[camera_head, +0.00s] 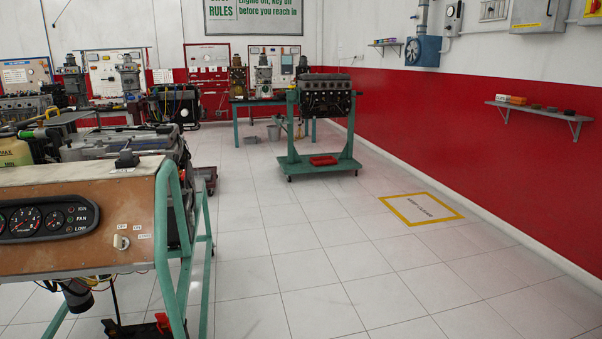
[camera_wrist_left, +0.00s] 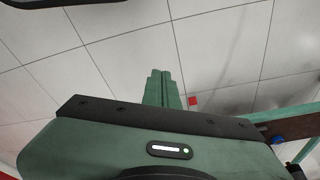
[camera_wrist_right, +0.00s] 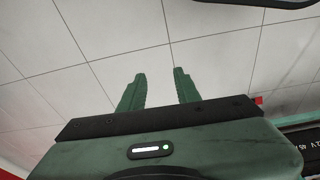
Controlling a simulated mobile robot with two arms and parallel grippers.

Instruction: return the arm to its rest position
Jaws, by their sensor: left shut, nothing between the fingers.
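My left gripper (camera_wrist_left: 160,73) shows in the left wrist view with its two green fingers pressed together and nothing between them. Pale floor tiles lie beyond its fingertips. My right gripper (camera_wrist_right: 159,73) shows in the right wrist view with its two fingers apart and an empty gap between them, also over pale tiles. Neither gripper nor arm shows in the head view. Neither gripper touches anything in view.
An engine trainer with a gauge panel (camera_head: 45,219) and green tube frame (camera_head: 166,245) stands close at left. An engine on a green stand (camera_head: 324,168) stands farther off. A yellow-framed floor marking (camera_head: 421,209) lies right of centre. The middle floor is clear.

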